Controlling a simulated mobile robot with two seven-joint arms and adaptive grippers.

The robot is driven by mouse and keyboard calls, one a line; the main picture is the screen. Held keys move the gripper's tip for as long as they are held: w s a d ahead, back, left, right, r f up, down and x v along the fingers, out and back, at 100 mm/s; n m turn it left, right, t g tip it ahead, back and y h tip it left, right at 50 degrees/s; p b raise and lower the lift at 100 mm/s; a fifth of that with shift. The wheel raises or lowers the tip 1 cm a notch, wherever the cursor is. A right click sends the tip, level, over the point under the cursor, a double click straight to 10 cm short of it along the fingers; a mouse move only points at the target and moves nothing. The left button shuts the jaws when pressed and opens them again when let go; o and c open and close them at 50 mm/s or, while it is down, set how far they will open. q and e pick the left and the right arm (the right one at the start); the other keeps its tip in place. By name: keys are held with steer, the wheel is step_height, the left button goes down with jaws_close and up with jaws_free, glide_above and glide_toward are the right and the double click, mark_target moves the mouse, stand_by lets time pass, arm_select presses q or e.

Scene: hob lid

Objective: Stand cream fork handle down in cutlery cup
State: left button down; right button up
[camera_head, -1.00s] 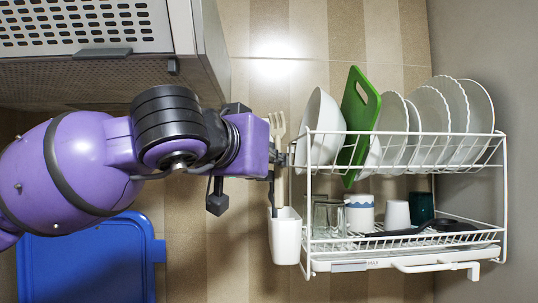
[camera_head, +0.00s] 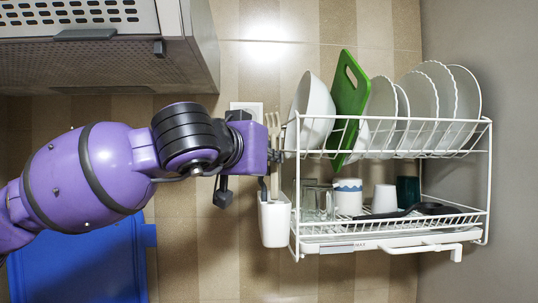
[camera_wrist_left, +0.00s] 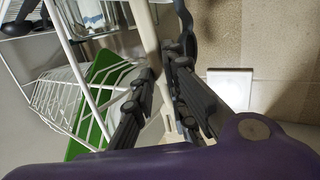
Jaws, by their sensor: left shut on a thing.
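The cream fork (camera_head: 273,124) stands about upright, tines up, in the head view. My left gripper (camera_head: 276,157) is shut on it below the tines. Its cream handle shows below the gripper and reaches the mouth of the white cutlery cup (camera_head: 274,224); I cannot tell how far inside its end is. The cup hangs at the left end of the dish rack. A dark utensil (camera_head: 263,186) stands in the cup, left of the fork handle. In the left wrist view the cream handle (camera_wrist_left: 146,30) runs between the gripper fingers (camera_wrist_left: 165,95). My right gripper is out of view.
The white dish rack (camera_head: 390,243) is close right of the gripper. It holds a white bowl (camera_head: 314,112), a green board (camera_head: 350,100), several plates, glasses and cups. A hood (camera_head: 110,65) is at upper left, a blue panel (camera_head: 80,262) at lower left. A white wall plate (camera_head: 247,108) is behind.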

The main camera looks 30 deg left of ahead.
mark_target(274, 186)
arm_select(q)
steer(key=shift+s+f+b, duration=0.1)
steer(key=shift+f+b, duration=0.35)
steer(key=shift+f, duration=0.35)
steer(key=shift+d+f+b, duration=0.1)
steer(key=shift+f+b, duration=0.75)
steer(key=shift+f, duration=0.05)
steer(key=shift+s+d+f+b, duration=0.1)
steer(key=shift+s+f+b, duration=0.1)
steer(key=shift+f+b, duration=0.95)
steer(key=shift+b, duration=0.25)
steer(key=shift+d, duration=0.1)
